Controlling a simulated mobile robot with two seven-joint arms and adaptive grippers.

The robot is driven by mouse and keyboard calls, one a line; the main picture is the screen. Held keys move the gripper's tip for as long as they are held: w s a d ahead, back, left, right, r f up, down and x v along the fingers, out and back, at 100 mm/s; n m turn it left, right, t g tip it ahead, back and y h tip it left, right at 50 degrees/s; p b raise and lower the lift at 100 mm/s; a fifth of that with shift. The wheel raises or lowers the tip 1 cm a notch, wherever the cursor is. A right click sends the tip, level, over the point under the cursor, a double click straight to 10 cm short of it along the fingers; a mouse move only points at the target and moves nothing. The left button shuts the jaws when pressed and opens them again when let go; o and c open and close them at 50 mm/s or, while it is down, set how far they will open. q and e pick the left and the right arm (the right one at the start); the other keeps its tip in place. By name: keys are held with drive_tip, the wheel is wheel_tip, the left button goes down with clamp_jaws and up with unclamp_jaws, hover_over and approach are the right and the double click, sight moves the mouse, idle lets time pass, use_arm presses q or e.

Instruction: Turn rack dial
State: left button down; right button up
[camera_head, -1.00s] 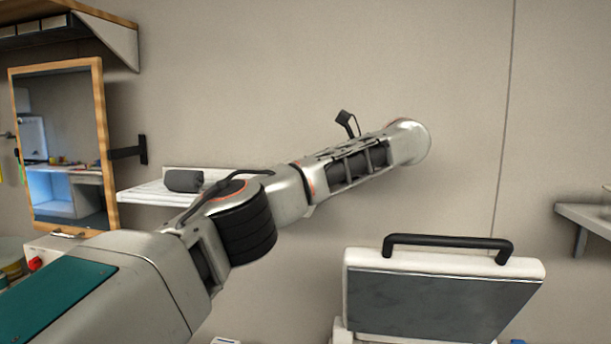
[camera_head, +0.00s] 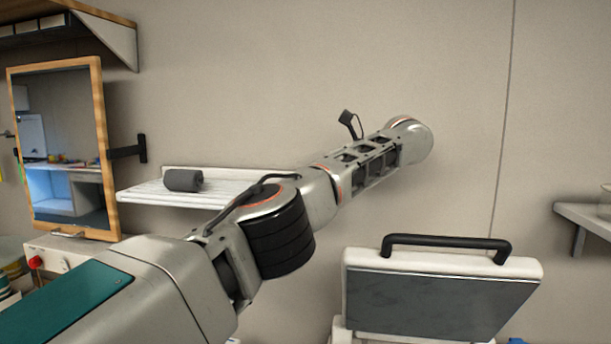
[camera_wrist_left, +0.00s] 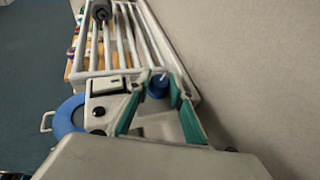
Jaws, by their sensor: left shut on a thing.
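A blue dial (camera_wrist_left: 158,86) with a pale pointer mark shows in the left wrist view, on a light grey housing at the near end of the white slatted rack (camera_wrist_left: 122,40). My left gripper (camera_wrist_left: 156,91) has its teal fingers on either side of the dial and is shut on it. The rack also shows in the head view (camera_head: 150,192), fixed to the wall. The dial and my left gripper do not show in the head view. My right gripper is in neither view.
A blue ring-shaped thing (camera_wrist_left: 66,118) is left of the housing. A wood-framed mirror (camera_head: 60,145) and a white case with a black handle (camera_head: 445,262) flank my arm.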

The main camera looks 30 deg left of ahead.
use_arm(q)
drive_tip(key=shift+f, duration=0.4)
drive_tip(key=c, duration=1.8)
unclamp_jaws()
drive_tip(key=shift+r, duration=0.1)
drive_tip(key=shift+r, duration=0.15)
drive_tip(key=shift+s+a+r+m+t+b, duration=0.1)
drive_tip(key=shift+m+t+b, duration=0.15)
drive_tip(key=shift+m+t, duration=0.35)
drive_tip(key=shift+s+m+t+b, duration=0.1)
drive_tip(key=shift+m+t+b, duration=0.15)
drive_tip(key=shift+m+t, duration=0.35)
drive_tip(key=shift+t+h, duration=0.3)
